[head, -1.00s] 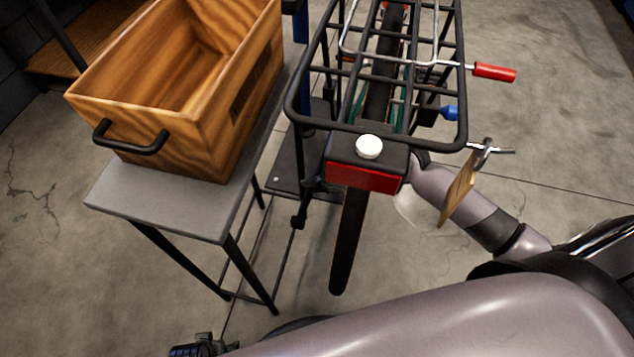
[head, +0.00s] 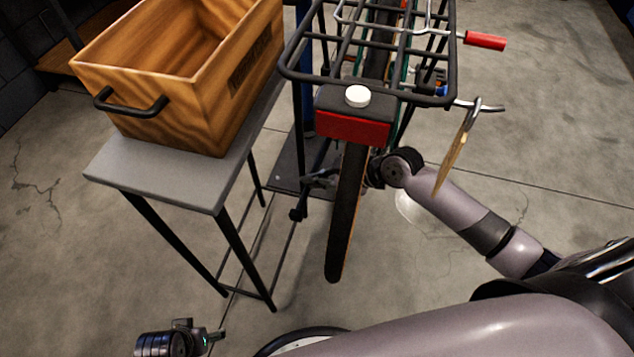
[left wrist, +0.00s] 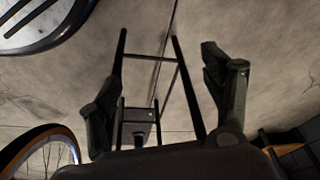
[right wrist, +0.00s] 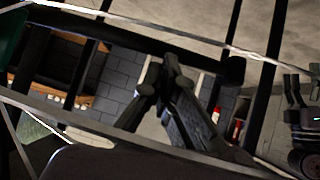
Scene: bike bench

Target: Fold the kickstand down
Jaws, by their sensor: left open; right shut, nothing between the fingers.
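A black bar with a thick end, which looks like the kickstand (head: 298,213), lies left of the rear wheel (head: 346,225) and points back toward me. It also shows in the right wrist view (right wrist: 234,70), crossing behind the fingertips. My right arm reaches in from the right, past the wheel. My right gripper (head: 318,179) is shut and empty beside the bar, partly hidden by the wheel; its fingers show in the right wrist view (right wrist: 170,66). I cannot tell whether they touch the bar. My left gripper (head: 213,336) is open and empty, low near the bottom edge, away from the bike.
A black rack (head: 365,75) and red rear light (head: 352,128) sit above the wheel. A grey table (head: 150,178) with a wooden crate (head: 180,108) stands to the left. A wooden tag (head: 452,160) hangs near my right arm. Floor between table and wheel is mostly clear.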

